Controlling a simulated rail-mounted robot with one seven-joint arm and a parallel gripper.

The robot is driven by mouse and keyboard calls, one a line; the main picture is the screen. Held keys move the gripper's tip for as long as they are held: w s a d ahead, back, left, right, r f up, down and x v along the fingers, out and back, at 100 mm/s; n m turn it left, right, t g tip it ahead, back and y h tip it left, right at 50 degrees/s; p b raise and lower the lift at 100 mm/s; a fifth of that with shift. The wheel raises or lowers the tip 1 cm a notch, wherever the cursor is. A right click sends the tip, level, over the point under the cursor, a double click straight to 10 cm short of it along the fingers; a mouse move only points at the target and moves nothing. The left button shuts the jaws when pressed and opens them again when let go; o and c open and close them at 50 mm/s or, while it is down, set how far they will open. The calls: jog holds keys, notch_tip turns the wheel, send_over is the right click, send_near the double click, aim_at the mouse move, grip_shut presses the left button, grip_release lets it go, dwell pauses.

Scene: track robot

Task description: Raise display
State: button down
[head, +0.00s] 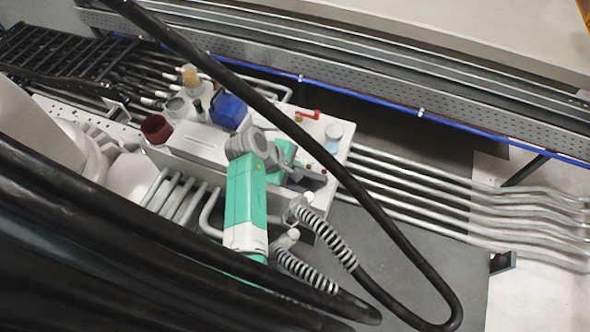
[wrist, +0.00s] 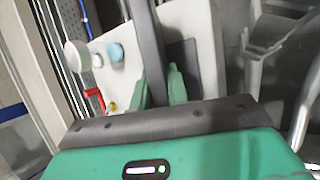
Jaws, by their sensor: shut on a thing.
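My gripper (head: 291,168) is the green and grey end of my arm, low over the right part of a white console (head: 206,143). In the wrist view, its two green fingers (wrist: 160,88) are shut on a long dark grey bar, which I take to be part of the display (wrist: 148,45). The bar runs away from me between the fingers, over the white console surface. In the head view a dark grey flat piece (head: 313,184) shows just right of my gripper. The display's face is hidden, and I cannot tell its tilt exactly.
Right of the blue box (head: 228,111), the console carries a red lever (head: 308,115), a white knob (head: 334,131) and a light blue button (head: 331,147). A dark red cup (head: 156,128) stands at left. Grey pipes (head: 430,190) run right; a black cable crosses in front.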

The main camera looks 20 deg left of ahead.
jog(key=shift+w, duration=0.1)
jog(key=c, duration=1.6)
grip_release()
jog(key=shift+w, duration=0.1)
jog(key=shift+o, duration=1.2)
jog(key=shift+w+r, duration=0.15)
jog(key=shift+w, duration=0.1)
jog(key=shift+s, duration=0.15)
jog(key=p+v, duration=0.3)
jog(key=v, duration=0.4)
jog(key=shift+s+r, duration=0.25)
jog(key=shift+a, duration=0.1)
jog(key=shift+c, duration=0.2)
